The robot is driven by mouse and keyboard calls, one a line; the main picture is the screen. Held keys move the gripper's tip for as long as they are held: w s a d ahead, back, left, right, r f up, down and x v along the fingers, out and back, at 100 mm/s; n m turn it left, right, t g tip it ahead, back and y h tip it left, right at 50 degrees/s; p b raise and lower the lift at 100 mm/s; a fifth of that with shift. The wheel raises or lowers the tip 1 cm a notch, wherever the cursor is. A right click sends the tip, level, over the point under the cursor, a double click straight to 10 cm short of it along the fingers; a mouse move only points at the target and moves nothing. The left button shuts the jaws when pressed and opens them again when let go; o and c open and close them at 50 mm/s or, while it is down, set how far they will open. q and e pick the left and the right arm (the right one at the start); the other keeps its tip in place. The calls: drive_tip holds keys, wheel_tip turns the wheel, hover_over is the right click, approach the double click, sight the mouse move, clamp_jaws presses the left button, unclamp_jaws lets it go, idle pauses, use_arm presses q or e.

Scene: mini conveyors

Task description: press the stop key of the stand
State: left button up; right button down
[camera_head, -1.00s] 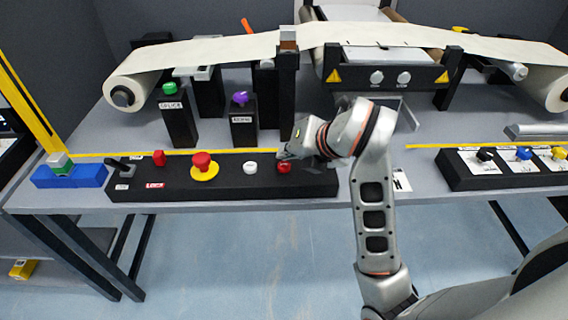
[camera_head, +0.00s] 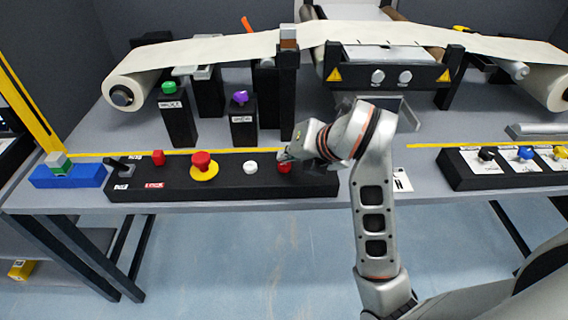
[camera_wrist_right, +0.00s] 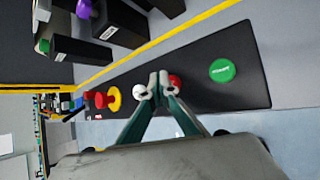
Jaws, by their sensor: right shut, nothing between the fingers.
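The stand is a long black panel (camera_head: 230,193) along the table's front edge. It carries a small red key (camera_head: 158,158), a large red mushroom key on a yellow base (camera_head: 203,164), a white key (camera_head: 250,168) and a red key (camera_head: 285,168). A green key (camera_wrist_right: 222,70) shows in the right wrist view; my arm hides it in the head view. My right gripper (camera_head: 282,157) is shut and empty above the panel, by the right-hand red key. In the wrist view its fingertips (camera_wrist_right: 159,76) lie between the white and red keys; contact cannot be told. My left gripper is not in view.
Posts with a green (camera_head: 169,88) and a purple button (camera_head: 240,97) stand behind the panel. A conveyor belt (camera_head: 220,50) runs across the back. A blue block (camera_head: 68,178) lies left of the panel, another key panel (camera_head: 460,175) to the right.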

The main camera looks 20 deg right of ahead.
sight(286, 165)
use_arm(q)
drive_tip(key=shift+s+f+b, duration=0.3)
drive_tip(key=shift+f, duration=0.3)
use_arm(e)
drive_tip(key=shift+f, duration=0.6)
idle(0.3)
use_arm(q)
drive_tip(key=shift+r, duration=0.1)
use_arm(e)
drive_tip(key=shift+r, duration=0.1)
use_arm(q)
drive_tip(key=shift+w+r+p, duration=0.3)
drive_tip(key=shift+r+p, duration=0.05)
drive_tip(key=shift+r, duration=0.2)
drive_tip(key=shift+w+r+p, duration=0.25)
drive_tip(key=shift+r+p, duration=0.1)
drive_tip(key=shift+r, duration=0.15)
use_arm(e)
drive_tip(key=shift+r, duration=0.85)
drive_tip(key=shift+r+p, duration=0.8)
drive_tip(key=shift+r, duration=0.4)
drive_tip(key=shift+r+p, duration=1.15)
drive_tip(key=shift+r, duration=0.2)
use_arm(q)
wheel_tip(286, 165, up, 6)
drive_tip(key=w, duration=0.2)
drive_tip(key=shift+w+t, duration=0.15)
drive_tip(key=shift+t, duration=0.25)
use_arm(e)
drive_tip(key=shift+f, duration=0.1)
